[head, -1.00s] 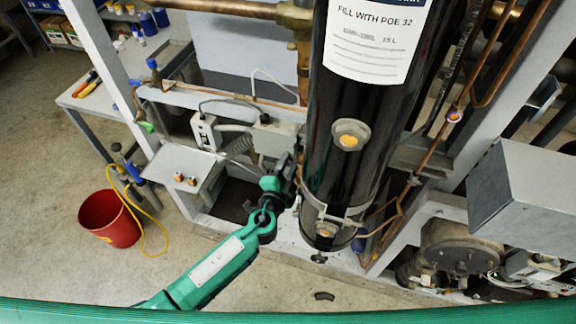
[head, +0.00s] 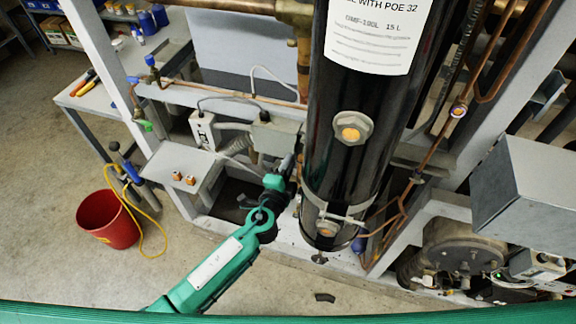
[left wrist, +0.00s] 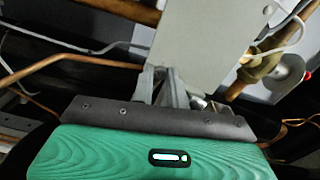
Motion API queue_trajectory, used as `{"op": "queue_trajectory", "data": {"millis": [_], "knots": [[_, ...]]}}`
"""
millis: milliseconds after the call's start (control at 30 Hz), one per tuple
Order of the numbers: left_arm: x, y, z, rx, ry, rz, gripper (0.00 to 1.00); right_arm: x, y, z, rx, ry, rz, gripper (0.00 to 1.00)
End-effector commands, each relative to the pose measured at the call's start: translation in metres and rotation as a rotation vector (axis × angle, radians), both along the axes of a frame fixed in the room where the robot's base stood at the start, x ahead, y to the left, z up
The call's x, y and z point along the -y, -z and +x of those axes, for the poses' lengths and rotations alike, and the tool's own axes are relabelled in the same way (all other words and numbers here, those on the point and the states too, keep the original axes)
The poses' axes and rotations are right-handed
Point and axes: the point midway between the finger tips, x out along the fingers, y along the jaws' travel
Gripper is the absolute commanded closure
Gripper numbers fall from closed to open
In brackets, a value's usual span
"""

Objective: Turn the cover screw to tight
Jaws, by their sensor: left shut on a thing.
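My left gripper (head: 287,161) reaches in from the lower left, beside the grey box (head: 275,138) on the rack, just left of the black cylinder. In the left wrist view its two fingers (left wrist: 164,75) come together at the lower edge of the pale grey box (left wrist: 195,45). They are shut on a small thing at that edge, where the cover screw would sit. The screw itself is hidden by the fingers, so its turn position cannot be read. My right gripper is in neither view.
The black cylinder (head: 345,175) stands close right of my gripper. A small grey shelf (head: 180,170) with brass fittings is to the left. Copper pipes (left wrist: 75,60) run near the wrist.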

Motion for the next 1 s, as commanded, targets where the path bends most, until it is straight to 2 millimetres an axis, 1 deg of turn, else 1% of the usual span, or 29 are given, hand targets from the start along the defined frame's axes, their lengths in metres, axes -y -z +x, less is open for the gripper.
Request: {"op": "queue_trajectory", "data": {"millis": [267, 300, 400, 667, 767, 867, 1000], "knots": [[0.0, 0.001, 0.0, 0.0, 0.0, 0.004, 1.0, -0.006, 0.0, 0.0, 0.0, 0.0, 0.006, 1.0], [0.0, 0.001, 0.0, 0.0, 0.0, 0.004, 0.81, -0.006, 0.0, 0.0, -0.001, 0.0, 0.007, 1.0], [0.0, 0.001, 0.0, 0.0, 0.0, 0.004, 0.63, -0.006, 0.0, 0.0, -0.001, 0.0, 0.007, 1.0], [0.0, 0.001, 0.0, 0.0, 0.0, 0.003, 0.63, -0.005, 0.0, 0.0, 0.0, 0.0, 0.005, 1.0], [-0.001, 0.001, -0.004, 0.0, 0.0, 0.003, 0.63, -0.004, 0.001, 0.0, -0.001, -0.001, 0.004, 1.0], [-0.005, 0.003, -0.014, -0.001, 0.0, 0.003, 0.63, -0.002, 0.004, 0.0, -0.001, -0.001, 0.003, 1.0], [-0.013, 0.004, -0.039, -0.002, 0.002, 0.002, 0.63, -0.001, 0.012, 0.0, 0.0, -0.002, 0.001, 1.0]]}}
